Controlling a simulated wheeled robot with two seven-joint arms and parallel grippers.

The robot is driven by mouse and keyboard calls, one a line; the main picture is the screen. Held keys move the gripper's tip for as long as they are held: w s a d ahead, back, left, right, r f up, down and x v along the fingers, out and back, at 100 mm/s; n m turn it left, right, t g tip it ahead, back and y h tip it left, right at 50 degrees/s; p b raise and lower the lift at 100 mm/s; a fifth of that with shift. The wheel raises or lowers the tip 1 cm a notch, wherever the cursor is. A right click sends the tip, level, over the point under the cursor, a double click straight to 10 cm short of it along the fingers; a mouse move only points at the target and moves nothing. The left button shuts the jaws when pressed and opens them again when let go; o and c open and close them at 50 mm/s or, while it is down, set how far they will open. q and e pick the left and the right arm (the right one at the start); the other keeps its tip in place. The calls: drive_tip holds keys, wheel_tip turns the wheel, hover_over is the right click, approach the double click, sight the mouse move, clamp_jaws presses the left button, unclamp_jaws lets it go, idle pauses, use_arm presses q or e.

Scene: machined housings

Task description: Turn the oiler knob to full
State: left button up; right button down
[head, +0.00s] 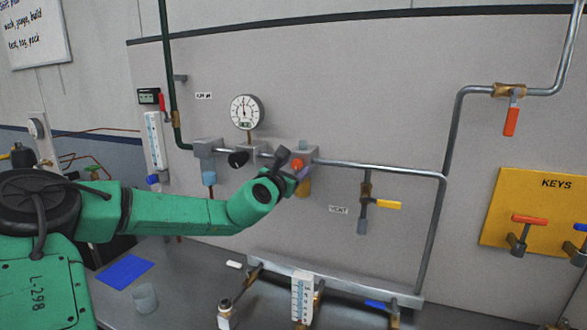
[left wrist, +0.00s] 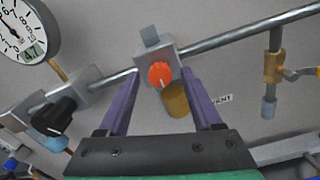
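The oiler knob (head: 297,165) is orange-red and sits on the front of a grey block on the pipe, above an amber bowl (head: 304,187). In the left wrist view the knob (left wrist: 160,74) shows a pale mark near its lower edge. My left gripper (head: 292,168) is open at the oiler, partly covering it in the head view. Its two purple fingers (left wrist: 160,78) stand apart, one on each side of the knob, with a gap on both sides. I cannot tell how deep the knob lies between them. My right gripper is not in view.
A black knob (head: 238,159) on the regulator and a round gauge (head: 247,112) are left of the oiler. A yellow-handled valve (head: 387,204) hangs to the right. Below, a manifold with a flow meter (head: 302,298) stands on the bench.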

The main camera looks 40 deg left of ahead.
use_arm(q)
drive_tip(key=shift+s+d, duration=0.25)
drive_tip(key=shift+s, duration=0.35)
drive_tip(key=b+v, duration=0.4)
drive_tip(key=v, duration=0.9)
drive_tip(key=shift+s+b, duration=0.2)
drive_tip(key=shift+b, duration=0.15)
drive_tip(key=shift+w, duration=0.1)
